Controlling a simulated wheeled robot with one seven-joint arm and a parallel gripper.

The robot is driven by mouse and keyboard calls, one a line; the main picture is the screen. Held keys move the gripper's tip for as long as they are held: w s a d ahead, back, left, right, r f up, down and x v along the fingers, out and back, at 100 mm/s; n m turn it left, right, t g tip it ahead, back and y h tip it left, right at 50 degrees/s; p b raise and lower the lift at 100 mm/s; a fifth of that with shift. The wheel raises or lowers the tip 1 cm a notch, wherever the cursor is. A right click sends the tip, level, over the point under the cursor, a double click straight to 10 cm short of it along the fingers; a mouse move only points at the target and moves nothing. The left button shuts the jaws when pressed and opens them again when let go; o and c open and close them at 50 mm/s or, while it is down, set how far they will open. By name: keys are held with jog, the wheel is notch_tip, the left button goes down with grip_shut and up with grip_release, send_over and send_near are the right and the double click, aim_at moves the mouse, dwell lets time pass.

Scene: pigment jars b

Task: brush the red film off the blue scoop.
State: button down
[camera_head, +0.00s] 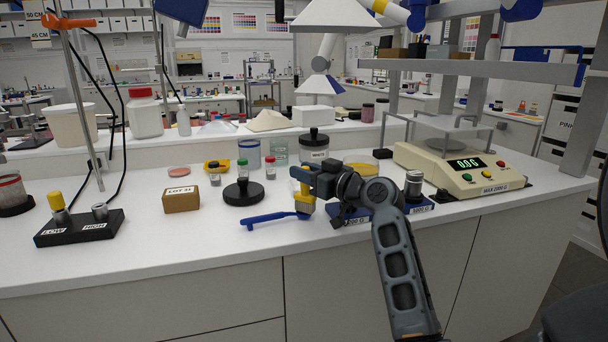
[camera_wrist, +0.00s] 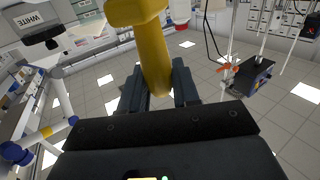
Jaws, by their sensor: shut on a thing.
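The blue scoop (camera_head: 272,217) lies on the white bench, its handle pointing left. Its right end is partly hidden behind the yellow brush (camera_head: 305,205). I cannot make out any red film on the part that shows. My gripper (camera_head: 308,182) is shut on the brush, which hangs down over the right end of the scoop. I cannot tell whether brush and scoop touch. In the wrist view the brush's yellow handle (camera_wrist: 154,55) is between the two dark fingers (camera_wrist: 158,92).
Right of the scoop is a blue rack (camera_head: 418,207) with a metal weight (camera_head: 413,184), partly behind my arm. A black lidded disc (camera_head: 243,193) and the LOT 31 box (camera_head: 181,200) stand behind and left. A scale (camera_head: 458,170) is at right. The bench front-left is clear.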

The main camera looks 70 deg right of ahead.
jog(key=shift+w+a, duration=0.2)
jog(key=shift+w, duration=0.05)
jog(key=shift+s+d+b, duration=0.25)
jog(key=shift+b, duration=0.2)
jog(key=shift+w+a, duration=0.25)
jog(key=shift+s+d+f+b, duration=0.1)
jog(key=shift+s+d+b, duration=0.2)
jog(key=shift+b, duration=0.15)
dwell(0.4)
jog(key=shift+r+p, duration=2.35)
jog(key=shift+r, duration=1.25)
